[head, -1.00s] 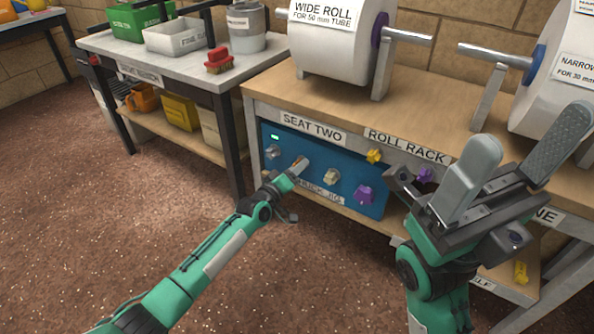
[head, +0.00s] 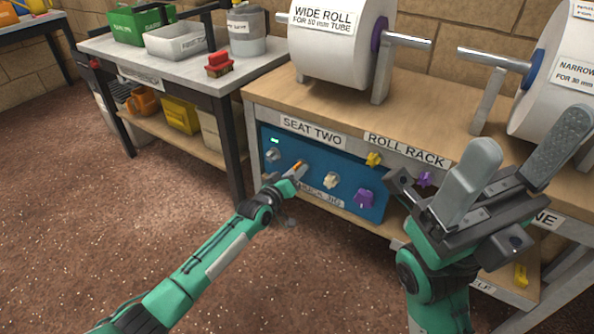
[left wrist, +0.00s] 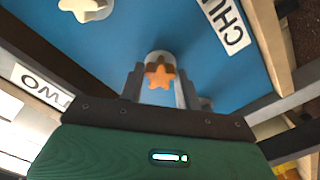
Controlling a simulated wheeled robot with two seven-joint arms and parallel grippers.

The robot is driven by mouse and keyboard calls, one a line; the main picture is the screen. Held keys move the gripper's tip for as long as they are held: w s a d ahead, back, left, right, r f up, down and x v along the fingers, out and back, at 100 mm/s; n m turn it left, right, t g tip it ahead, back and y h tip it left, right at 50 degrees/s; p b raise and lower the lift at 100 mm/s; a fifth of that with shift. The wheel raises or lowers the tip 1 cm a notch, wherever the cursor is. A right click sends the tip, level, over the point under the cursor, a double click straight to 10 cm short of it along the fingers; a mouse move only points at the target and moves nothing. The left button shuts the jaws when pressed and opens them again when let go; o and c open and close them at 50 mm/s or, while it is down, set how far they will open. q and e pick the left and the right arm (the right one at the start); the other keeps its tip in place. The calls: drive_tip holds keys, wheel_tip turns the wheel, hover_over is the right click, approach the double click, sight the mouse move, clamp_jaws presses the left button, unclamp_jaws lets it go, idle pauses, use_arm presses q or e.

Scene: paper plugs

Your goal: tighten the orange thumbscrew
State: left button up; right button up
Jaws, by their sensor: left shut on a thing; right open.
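The orange thumbscrew (left wrist: 160,76) is star-shaped and sits on the blue panel (left wrist: 205,70). In the left wrist view it lies between the two fingers of my left gripper (left wrist: 161,85), which is shut on it. In the head view my left gripper (head: 296,172) reaches the panel (head: 378,205), and only a little orange shows at its fingertips. My right gripper (head: 515,165) is open and empty, raised in front of the roll rack at the right.
A cream knob (head: 331,180), a purple knob (head: 364,198) and a grey knob (head: 272,155) are on the same panel. A yellow knob (head: 373,159) and another purple knob (head: 425,178) are nearby. Large white rolls (head: 330,50) stand on the bench above. The floor in front is clear.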

use_arm(q)
drive_tip(key=m+p, duration=0.3)
drive_tip(key=m, duration=0.6)
drive_tip(key=shift+r+m, duration=0.15)
drive_tip(key=shift+m, duration=0.25)
drive_tip(key=m, duration=0.9)
drive_tip(key=shift+m, duration=0.4)
drive_tip(key=o, duration=0.9)
drive_tip(key=shift+p+v, duration=1.5)
drive_tip(key=shift+v, duration=0.5)
